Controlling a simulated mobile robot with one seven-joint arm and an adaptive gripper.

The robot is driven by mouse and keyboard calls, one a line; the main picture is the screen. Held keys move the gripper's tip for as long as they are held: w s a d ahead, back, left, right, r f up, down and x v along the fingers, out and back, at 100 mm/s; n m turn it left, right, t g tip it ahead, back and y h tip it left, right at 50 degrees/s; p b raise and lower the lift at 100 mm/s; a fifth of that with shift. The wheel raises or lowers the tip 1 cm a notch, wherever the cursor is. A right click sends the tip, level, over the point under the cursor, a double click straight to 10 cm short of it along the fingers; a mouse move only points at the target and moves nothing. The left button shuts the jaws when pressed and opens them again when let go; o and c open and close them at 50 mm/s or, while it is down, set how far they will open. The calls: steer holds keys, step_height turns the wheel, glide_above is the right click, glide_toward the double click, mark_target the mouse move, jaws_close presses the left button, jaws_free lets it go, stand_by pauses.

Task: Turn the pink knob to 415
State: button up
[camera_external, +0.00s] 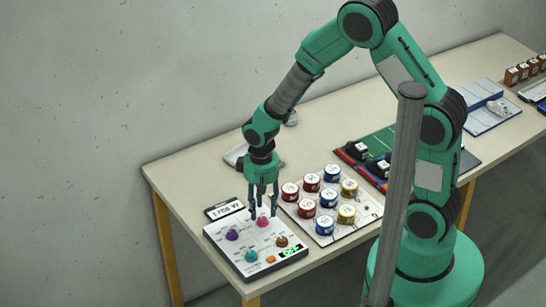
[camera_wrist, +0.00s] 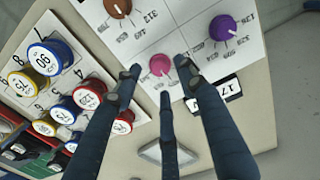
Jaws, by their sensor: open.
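The pink knob (camera_external: 262,221) sits on a white control panel (camera_external: 222,240) near the table's left end. In the wrist view the pink knob (camera_wrist: 159,65) is round with a pale pointer line, and printed numbers surround it, too small to read surely. My gripper (camera_external: 263,210) points down above the panel, with its fingers around or just over the knob. In the wrist view my gripper (camera_wrist: 160,80) has its dark fingers spread apart near the knob; I cannot tell whether any touches it.
The panel also carries a purple knob (camera_external: 232,235), a brown knob (camera_external: 282,242), a teal knob (camera_external: 251,256), an orange button (camera_external: 271,259) and a green display (camera_external: 290,252). A label plate (camera_external: 224,209) lies behind. Several coloured round tins (camera_external: 325,225) stand to the right.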

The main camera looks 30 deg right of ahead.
mark_target(262, 218)
step_height(262, 218, up, 9)
stand_by(0.4)
steer(key=shift+r, duration=0.1)
stand_by(0.4)
steer(key=s+d+r+m+t, duration=0.1)
steer(key=s+d+r, duration=0.1)
steer(key=d+r, duration=0.55)
steer(key=s+d+r+t, duration=0.2)
steer(key=d+r, duration=0.2)
steer(key=r, duration=0.6)
steer(key=s+d+r+m+t, duration=0.1)
steer(key=s+d+r+t, duration=0.1)
steer(key=s+d+r, duration=0.7)
steer(key=s+r, duration=0.1)
steer(key=s, duration=0.3)
steer(key=shift+d+r+t, duration=0.25)
steer(key=shift+d+t, duration=0.05)
stand_by(1.8)
